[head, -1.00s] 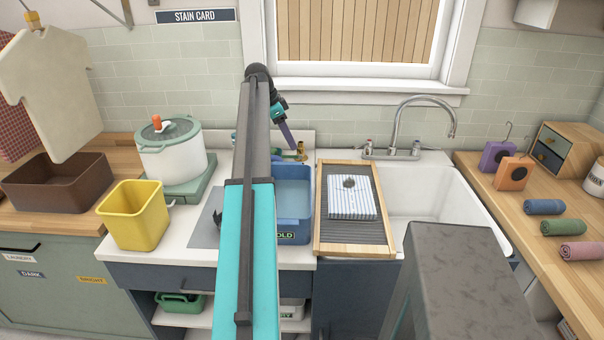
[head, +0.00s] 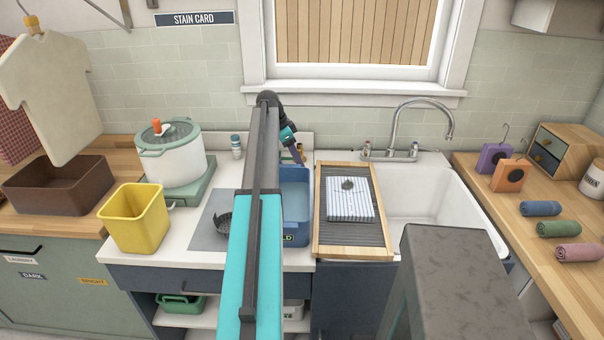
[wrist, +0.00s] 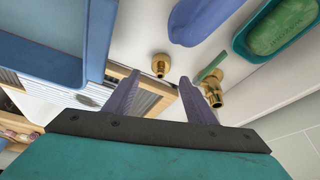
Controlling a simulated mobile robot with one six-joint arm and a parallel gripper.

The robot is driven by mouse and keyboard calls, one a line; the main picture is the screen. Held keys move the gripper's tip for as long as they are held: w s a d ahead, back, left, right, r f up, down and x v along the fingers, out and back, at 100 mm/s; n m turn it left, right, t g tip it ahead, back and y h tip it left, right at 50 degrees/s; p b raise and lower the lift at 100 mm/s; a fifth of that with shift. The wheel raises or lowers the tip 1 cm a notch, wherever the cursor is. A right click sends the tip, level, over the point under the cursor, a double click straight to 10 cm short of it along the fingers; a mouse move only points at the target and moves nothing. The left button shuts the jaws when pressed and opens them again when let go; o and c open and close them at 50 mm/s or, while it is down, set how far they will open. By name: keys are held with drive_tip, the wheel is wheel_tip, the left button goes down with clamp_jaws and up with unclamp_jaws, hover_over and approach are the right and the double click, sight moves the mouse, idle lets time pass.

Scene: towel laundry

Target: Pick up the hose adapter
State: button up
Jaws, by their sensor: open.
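The hose adapter (wrist: 160,66), a small brass fitting with a round opening, stands on the white counter in the wrist view. My gripper (wrist: 158,79) is open, with its two purple fingers apart and nothing between them. The adapter lies just beyond the fingertips, roughly centred between them. In the head view my gripper (head: 300,156) is over the back of the counter behind the blue tub; the adapter cannot be made out clearly there.
A brass tap-like fitting (wrist: 213,92) is close beside the right finger. A violet object (wrist: 200,20) and green soap in a teal dish (wrist: 283,28) lie beyond. The blue tub (head: 296,205) and ribbed drainboard (head: 330,238) with a striped cloth stand in front.

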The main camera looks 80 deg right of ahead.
drive_tip(key=shift+s+f, duration=0.1)
drive_tip(key=shift+f, duration=0.05)
drive_tip(key=shift+p+x, duration=1.15)
drive_tip(key=shift+x, duration=1.4)
drive_tip(key=c, duration=1.1)
